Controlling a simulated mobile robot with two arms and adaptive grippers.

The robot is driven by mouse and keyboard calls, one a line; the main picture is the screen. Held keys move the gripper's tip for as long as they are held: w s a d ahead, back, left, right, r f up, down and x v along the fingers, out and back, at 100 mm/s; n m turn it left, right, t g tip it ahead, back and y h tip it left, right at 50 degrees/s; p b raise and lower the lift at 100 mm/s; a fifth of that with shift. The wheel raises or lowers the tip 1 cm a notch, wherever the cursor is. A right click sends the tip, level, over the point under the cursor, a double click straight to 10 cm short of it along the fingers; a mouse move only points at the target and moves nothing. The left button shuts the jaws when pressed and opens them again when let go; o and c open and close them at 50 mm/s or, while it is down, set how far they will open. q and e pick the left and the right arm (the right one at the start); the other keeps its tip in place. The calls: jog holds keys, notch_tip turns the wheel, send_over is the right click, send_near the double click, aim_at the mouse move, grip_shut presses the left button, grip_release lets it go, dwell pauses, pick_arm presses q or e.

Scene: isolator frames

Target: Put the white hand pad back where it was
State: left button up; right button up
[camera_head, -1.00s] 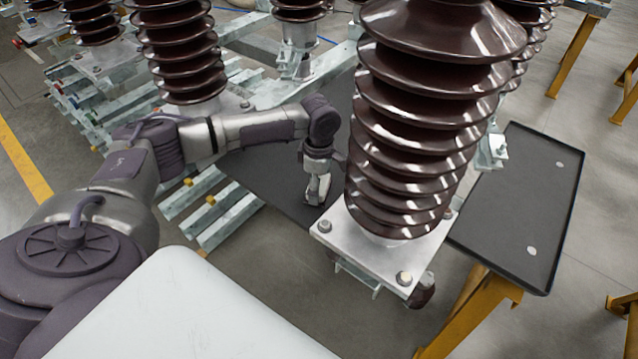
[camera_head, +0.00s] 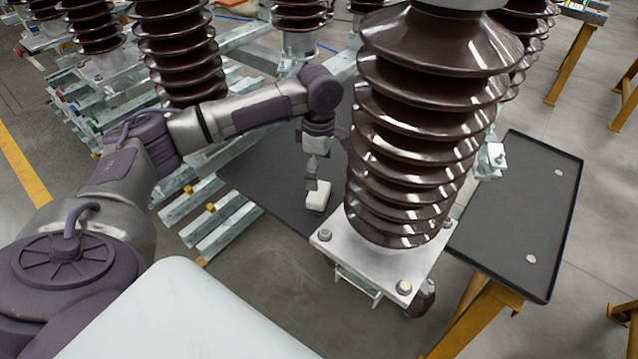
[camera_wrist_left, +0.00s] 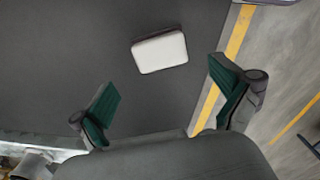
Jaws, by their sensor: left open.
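The white hand pad (camera_head: 317,196) lies flat on a dark grey mat-like surface (camera_head: 270,180), left of the large brown insulator. In the left wrist view the pad (camera_wrist_left: 160,51) is a small white block with rounded corners, lying beyond the fingertips and near the surface's edge. My left gripper (camera_head: 312,184) is above the pad and apart from it. In the wrist view its two green-padded fingers (camera_wrist_left: 166,88) are spread wide with nothing between them. My right gripper is not in view.
A ribbed brown insulator (camera_head: 425,130) on a metal base plate (camera_head: 385,262) stands close to the right of my left gripper. A black tray-topped table (camera_head: 520,215) stands at the right. Galvanised steel rails (camera_head: 220,225) lie at the left.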

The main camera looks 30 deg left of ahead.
aim_at(319, 191)
pick_arm(q)
notch_tip(319, 191, up, 4)
jog(key=shift+f, duration=0.2)
dwell(0.5)
